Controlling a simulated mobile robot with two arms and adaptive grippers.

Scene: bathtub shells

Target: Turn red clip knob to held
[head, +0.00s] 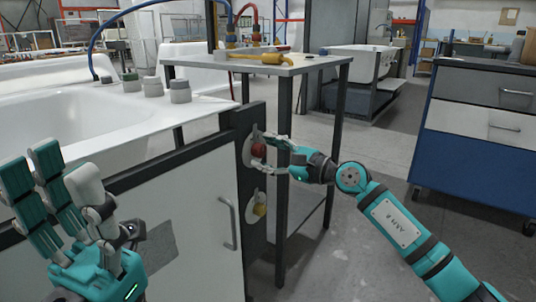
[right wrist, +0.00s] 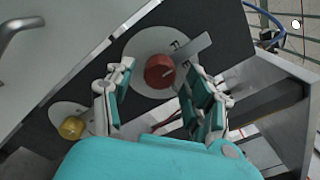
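The red clip knob (head: 258,150) sits on a pale round plate on a dark upright panel beside the tub cabinet. It also shows in the right wrist view (right wrist: 160,71), with a short pale mark on its face. My right gripper (head: 268,143) is at the knob in the head view. In the right wrist view its fingers (right wrist: 153,97) are spread on either side of the knob, with visible gaps. My left gripper (head: 58,170) is raised at the lower left with its fingers apart and nothing between them.
A yellow knob (head: 260,208) on its own plate sits just below the red one. A grey-topped table (head: 285,66) with a yellow tool stands close behind the panel. The white bathtub (head: 75,125) and cabinet (head: 190,220) are to the left. Open floor lies right.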

